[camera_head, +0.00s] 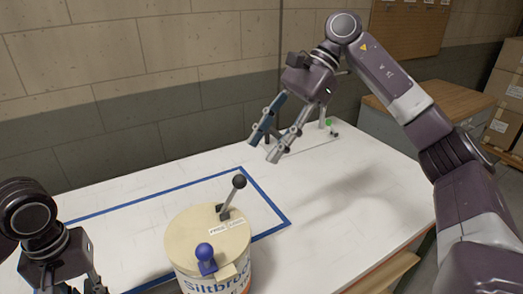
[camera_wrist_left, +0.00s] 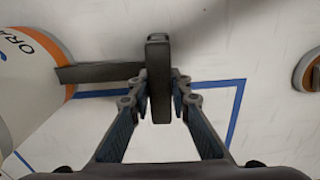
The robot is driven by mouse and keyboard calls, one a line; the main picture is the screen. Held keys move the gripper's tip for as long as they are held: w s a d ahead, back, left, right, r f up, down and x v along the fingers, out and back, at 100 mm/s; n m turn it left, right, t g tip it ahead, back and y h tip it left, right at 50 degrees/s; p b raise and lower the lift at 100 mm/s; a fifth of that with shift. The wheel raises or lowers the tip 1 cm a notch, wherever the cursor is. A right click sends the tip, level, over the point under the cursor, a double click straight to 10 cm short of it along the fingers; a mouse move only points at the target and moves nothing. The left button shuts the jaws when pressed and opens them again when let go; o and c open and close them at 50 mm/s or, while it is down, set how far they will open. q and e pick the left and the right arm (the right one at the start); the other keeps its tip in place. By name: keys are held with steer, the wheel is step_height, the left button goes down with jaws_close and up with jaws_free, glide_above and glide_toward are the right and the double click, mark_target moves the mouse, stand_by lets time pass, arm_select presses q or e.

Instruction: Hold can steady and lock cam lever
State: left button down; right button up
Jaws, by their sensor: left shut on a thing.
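The can (camera_head: 192,236), with a cream lid and "Siltbro..." lettering, stands at the table's front edge. It also shows at the left of the left wrist view (camera_wrist_left: 32,85). The cam lever (camera_head: 231,194), dark with a black ball knob, stands tilted up to the right on the lid, beside two small labels too small to read surely. A blue knob (camera_head: 205,255) sits at the lid's front. My left gripper (camera_wrist_left: 160,90) is shut on the can's dark side handle (camera_wrist_left: 158,55); in the head view its tips are cut off. My right gripper (camera_head: 264,149) is open and empty, above the table behind the can.
A blue tape outline (camera_head: 150,194) marks the white table (camera_head: 345,205). A low fixture with a green dot (camera_head: 328,123) stands at the back. A round orange-rimmed thing (camera_wrist_left: 309,72) is cut off in the left wrist view. The table's right side is clear.

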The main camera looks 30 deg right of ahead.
arm_select(q)
steer(key=c, duration=1.7)
jaws_free()
steer(key=shift+r, duration=0.1)
step_height(320, 180, up, 11)
steer(key=shift+r, duration=0.4)
